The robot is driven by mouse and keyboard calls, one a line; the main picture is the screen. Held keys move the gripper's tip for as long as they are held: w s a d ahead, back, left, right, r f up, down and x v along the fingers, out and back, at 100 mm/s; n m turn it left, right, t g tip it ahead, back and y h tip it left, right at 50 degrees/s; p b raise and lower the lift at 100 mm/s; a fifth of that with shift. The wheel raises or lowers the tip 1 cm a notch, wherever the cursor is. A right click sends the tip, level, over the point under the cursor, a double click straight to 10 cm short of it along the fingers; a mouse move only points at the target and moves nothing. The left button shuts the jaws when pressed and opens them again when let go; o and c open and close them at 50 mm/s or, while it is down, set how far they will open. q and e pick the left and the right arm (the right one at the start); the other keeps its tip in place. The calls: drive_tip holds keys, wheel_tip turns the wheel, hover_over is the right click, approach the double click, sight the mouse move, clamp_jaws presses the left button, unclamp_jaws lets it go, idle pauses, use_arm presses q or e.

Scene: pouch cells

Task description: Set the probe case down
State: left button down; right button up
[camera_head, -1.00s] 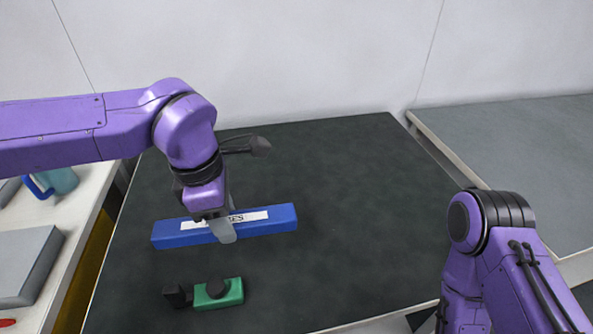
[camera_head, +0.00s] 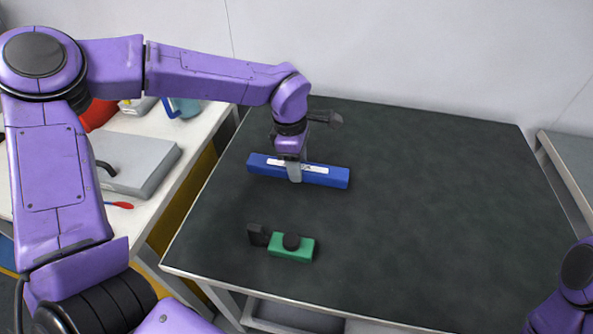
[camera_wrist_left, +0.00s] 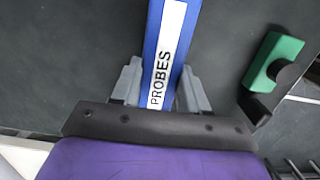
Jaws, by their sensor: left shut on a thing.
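The probe case (camera_head: 325,177) is a long blue bar with a white label on top. In the left wrist view the label on the case (camera_wrist_left: 166,45) reads PROBES. My left gripper (camera_head: 294,173) is shut on the case near its middle, with one grey finger on each long side. The case is level over the back left part of the dark table (camera_head: 430,210). I cannot tell whether its underside touches the surface. My right gripper is out of view; only a part of my right arm shows at the lower right.
A green block with a black knob (camera_head: 292,248) and a black piece beside it lie in front of the case. The dark table's right side is clear.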

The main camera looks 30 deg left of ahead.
use_arm(q)
drive_tip(key=f, duration=0.4)
drive_tip(key=shift+w+a+f, duration=0.15)
drive_tip(key=shift+w+a, duration=0.25)
drive_tip(key=shift+c, duration=2.4)
unclamp_jaws()
drive_tip(key=r, duration=0.4)
drive_tip(key=a+r, duration=0.1)
drive_tip(key=r, duration=0.7)
drive_tip(key=shift+s+a, duration=0.2)
drive_tip(key=shift+p, duration=0.3)
